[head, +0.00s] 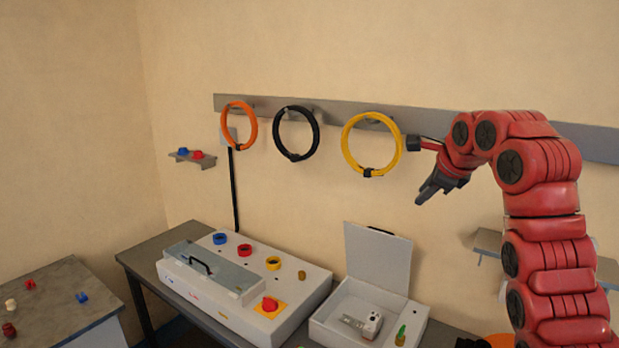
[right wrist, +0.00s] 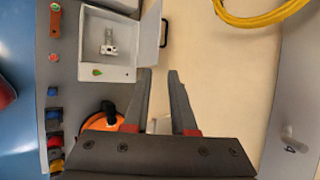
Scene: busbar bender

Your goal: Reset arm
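My right arm (head: 545,200) is red and rises on the right side of the head view, bent over at the top. My right gripper (head: 432,190) is dark and hangs in the air in front of the wall, just right of and below the yellow cable coil. In the right wrist view the two fingers of this gripper (right wrist: 160,76) stand apart with nothing between them. My left arm and left gripper are not in view.
Orange (head: 239,126), black (head: 296,134) and yellow (head: 372,145) coils hang on a wall rail (head: 335,110). Below stand the bender machine (head: 225,300) and an open white box (head: 335,325) with a fitting inside. A side table (head: 60,310) holds small coloured parts. Air left of the gripper is clear.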

